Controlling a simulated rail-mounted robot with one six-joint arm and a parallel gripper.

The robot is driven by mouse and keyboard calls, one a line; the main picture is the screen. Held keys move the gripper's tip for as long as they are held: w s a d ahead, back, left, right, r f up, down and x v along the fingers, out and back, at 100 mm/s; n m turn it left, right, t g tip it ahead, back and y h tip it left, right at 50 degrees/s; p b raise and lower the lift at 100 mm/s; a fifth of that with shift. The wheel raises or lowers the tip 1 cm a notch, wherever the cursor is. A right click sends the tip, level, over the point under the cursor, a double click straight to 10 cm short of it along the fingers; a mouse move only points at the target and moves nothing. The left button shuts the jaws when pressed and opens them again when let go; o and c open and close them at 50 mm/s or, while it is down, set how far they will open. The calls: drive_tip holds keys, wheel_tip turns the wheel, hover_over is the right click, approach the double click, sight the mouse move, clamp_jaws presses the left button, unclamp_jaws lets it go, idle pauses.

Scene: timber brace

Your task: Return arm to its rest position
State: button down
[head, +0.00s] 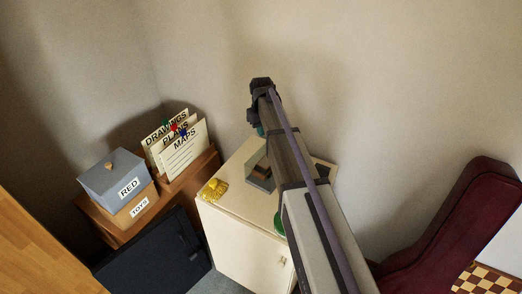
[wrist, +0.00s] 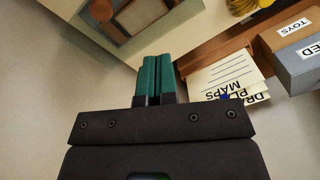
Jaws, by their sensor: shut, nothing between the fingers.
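My gripper shows in the wrist view (wrist: 156,80), its two green fingers side by side with nothing between them. In the head view my arm reaches up and away over the cream cabinet (head: 239,251), and the fingers are mostly hidden behind the wrist. The gripper is above the cabinet top and appears apart from everything.
On the cabinet are a yellow item (head: 213,190) and a grey frame with a wooden piece (head: 261,175). To the left stand labelled folders (head: 178,146) and a grey-lidded box (head: 117,182). The wall is close behind.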

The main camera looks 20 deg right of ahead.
drive_tip(key=shift+r, duration=0.55)
drive_tip(key=s+a+f, duration=0.1)
drive_tip(key=s+a, duration=0.2)
drive_tip(key=s, duration=0.6)
drive_tip(key=s+a+f+m+b, duration=0.1)
drive_tip(key=s+a, duration=0.3)
drive_tip(key=s, duration=0.6)
drive_tip(key=s+a+m+b, duration=0.1)
drive_tip(key=s+a, duration=0.2)
drive_tip(key=s, duration=0.6)
drive_tip(key=shift+s+a+f, duration=0.2)
drive_tip(key=shift+a+f, duration=0.15)
drive_tip(key=shift+f, duration=0.05)
